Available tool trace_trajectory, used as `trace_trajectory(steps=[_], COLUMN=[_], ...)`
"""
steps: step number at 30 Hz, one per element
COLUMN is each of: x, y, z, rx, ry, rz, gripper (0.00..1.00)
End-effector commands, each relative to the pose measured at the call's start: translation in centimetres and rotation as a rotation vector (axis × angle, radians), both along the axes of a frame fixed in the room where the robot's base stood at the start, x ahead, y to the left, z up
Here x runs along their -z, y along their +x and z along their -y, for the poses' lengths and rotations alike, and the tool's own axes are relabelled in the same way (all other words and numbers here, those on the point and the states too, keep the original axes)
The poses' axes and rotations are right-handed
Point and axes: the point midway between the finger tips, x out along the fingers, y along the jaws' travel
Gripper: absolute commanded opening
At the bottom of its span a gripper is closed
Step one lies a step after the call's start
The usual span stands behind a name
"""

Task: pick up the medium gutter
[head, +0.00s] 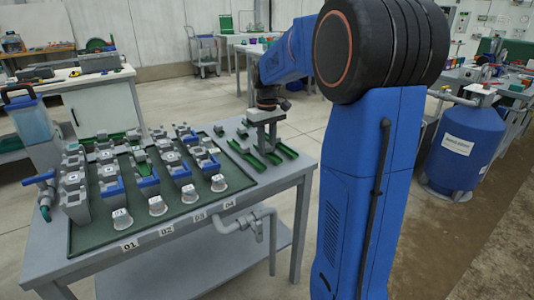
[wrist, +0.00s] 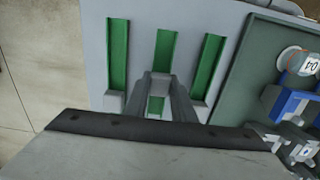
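Three green gutters lie side by side on the grey tabletop, right of the tray. In the wrist view they are a left gutter (wrist: 118,55), a middle gutter (wrist: 165,50) and a right gutter (wrist: 210,60). My gripper (wrist: 160,80) points down over the middle gutter, its two grey fingers apart with green showing between them. The fingers hide part of this gutter, and I cannot tell if they touch it. In the head view my gripper (head: 267,140) is low over the gutters. Which one is the medium gutter is not clear from the visible lengths.
A dark green tray (head: 140,237) beside the gutters holds several grey and blue fittings and white cups. A pipe (head: 262,220) hangs at the table's front edge. A blue tank (head: 465,147) stands at the right.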

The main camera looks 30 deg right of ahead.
Motion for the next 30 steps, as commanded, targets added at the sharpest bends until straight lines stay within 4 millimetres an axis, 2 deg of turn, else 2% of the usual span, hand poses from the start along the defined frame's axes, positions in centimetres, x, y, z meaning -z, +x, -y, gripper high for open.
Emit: trace_trajectory(steps=[1,2,10,14,24,30], x=[0.0,0.0,-0.1,-0.9,-6.8,-9.3], y=[0.0,0.0,0.0,0.0,0.1,0.0], z=[0.0,0.0,0.0,0.0,0.0,0.0], rx=[0.0,0.0,0.0,0.0,0.0,0.0], ry=[0.0,0.0,0.0,-0.001,-0.001,-0.001], rz=[0.0,0.0,0.0,0.002,0.002,0.002], gripper=[0.07,0.0,0.0,0.0,0.0,0.0])
